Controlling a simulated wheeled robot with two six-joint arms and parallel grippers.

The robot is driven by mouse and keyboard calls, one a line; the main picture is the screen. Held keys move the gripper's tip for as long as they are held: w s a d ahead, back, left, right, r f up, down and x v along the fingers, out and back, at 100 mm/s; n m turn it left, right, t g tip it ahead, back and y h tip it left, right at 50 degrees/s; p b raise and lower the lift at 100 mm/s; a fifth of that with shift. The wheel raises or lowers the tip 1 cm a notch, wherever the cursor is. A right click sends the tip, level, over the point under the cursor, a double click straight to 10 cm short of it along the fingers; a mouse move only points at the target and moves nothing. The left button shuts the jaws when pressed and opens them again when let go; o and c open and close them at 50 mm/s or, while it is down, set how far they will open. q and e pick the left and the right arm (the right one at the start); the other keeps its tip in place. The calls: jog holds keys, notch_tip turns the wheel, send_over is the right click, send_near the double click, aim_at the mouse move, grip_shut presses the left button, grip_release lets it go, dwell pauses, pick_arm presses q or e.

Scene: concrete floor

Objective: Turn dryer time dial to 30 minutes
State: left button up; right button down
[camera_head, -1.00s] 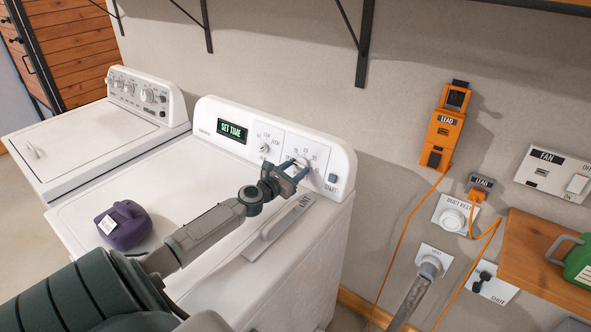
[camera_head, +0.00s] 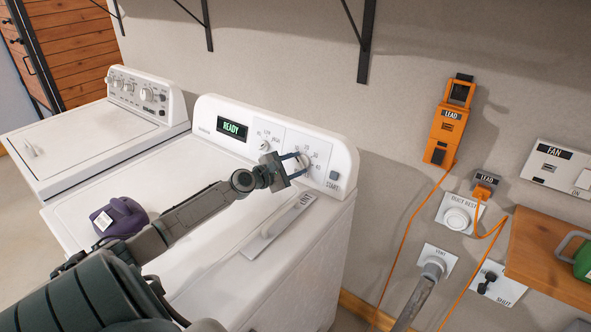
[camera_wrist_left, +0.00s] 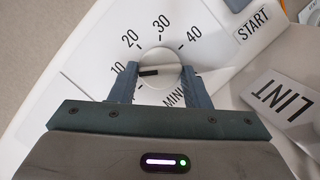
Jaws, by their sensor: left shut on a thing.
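The dryer's white control panel (camera_head: 345,160) carries the round time dial (camera_head: 308,151), and its display (camera_head: 232,129) reads READY. In the left wrist view the pale dial (camera_wrist_left: 160,57) is ringed by the labels 10, 20, 30 and 40, with MINU partly visible below. A dark mark on its grip bar lies left of centre, on the side of the 10. My left gripper (camera_head: 301,160) is shut on the dial, with one finger on each side, as the left wrist view (camera_wrist_left: 160,72) also shows. My right gripper is not in view.
A START button (camera_head: 334,176) is right of the dial, and a LINT handle (camera_head: 280,227) lies on the dryer top. A purple jug (camera_head: 118,217) stands on the dryer. A washer (camera_head: 75,140) is at left. Orange cables and wall boxes (camera_head: 445,135) are at right.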

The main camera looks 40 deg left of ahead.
pick_arm(q)
jog(key=shift+m+h+b, duration=0.3)
jog(key=shift+m, duration=0.8)
jog(key=m+g, duration=0.1)
jog(key=m, duration=0.1)
jog(key=shift+a+r+m, duration=0.1)
jog(key=shift+m, duration=0.3)
jog(key=m, duration=0.2)
jog(key=m+g, duration=0.1)
jog(key=shift+r+m+h, duration=0.2)
jog(key=shift+m+h, duration=0.1)
jog(key=shift+m, duration=0.1)
jog(key=m, duration=0.1)
jog(key=m+g, duration=0.1)
jog(key=shift+w+r+m, duration=0.1)
jog(key=shift+r+m, duration=0.05)
jog(key=shift+m, duration=0.15)
jog(key=m+g+p, duration=0.1)
jog(key=m, duration=0.2)
jog(key=shift+r+y, duration=0.1)
jog(key=shift+y, duration=0.3)
jog(key=m+g+y+p, duration=0.1)
jog(key=m, duration=0.2)
jog(key=shift+d+p, duration=0.2)
jog(key=shift+p, duration=0.1)
jog(key=shift+m, duration=0.4)
